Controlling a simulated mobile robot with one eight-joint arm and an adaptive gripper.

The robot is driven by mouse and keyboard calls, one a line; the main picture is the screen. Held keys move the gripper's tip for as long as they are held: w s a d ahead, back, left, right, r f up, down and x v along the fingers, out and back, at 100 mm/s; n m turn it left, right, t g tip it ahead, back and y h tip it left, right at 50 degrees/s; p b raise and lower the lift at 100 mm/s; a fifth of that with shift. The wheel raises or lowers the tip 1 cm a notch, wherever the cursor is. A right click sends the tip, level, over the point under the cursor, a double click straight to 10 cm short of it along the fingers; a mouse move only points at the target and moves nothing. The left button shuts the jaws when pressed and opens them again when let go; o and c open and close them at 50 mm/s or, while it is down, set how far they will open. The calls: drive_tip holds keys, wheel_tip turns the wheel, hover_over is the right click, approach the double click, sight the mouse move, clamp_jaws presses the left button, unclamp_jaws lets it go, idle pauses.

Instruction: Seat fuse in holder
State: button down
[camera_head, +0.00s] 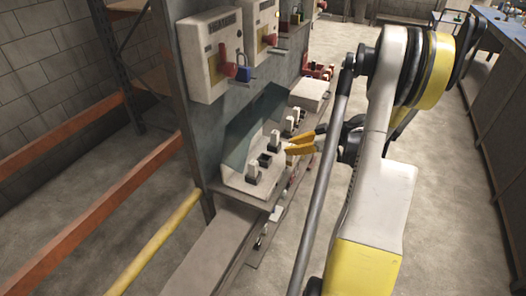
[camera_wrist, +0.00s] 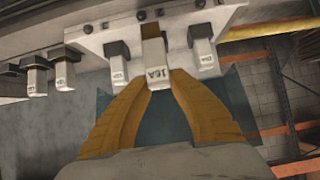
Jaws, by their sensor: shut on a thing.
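My gripper shows as two orange-yellow fingers in the wrist view (camera_wrist: 158,92) and in the head view (camera_head: 290,145). Its fingertips are shut on a pale fuse (camera_wrist: 154,62) marked 16A, with a brown end pointing at the holder. The white fuse holder (camera_wrist: 100,38) is across the top of the wrist view; it also shows in the head view (camera_head: 237,181). In the head view an open black socket (camera_head: 265,159) lies just left of my fingertips. The held fuse overlaps the holder in the wrist view, and I cannot tell whether they touch.
Seated fuses flank the held one closely in the wrist view, on the left (camera_wrist: 118,66) and right (camera_wrist: 204,55). More stand further left (camera_wrist: 64,68). In the head view, switch boxes (camera_head: 214,55) with red handles hang above the holder. A yellow rail (camera_head: 155,245) runs at lower left.

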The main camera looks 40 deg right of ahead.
drive_tip(key=b+x, duration=0.1)
drive_tip(key=x, duration=0.2)
drive_tip(key=w+r+b+x, duration=0.1)
drive_tip(key=x, duration=0.3)
drive_tip(key=r+b+x, duration=0.1)
drive_tip(key=b+x, duration=0.1)
drive_tip(key=x, duration=0.1)
drive_tip(key=shift+w+a+f, duration=0.15)
drive_tip(key=shift+w+a, duration=0.2)
drive_tip(key=shift+w, duration=0.1)
drive_tip(key=c, duration=1.6)
unclamp_jaws()
drive_tip(key=shift+f, duration=0.1)
drive_tip(key=o, duration=0.3)
drive_tip(key=shift+o, duration=0.2)
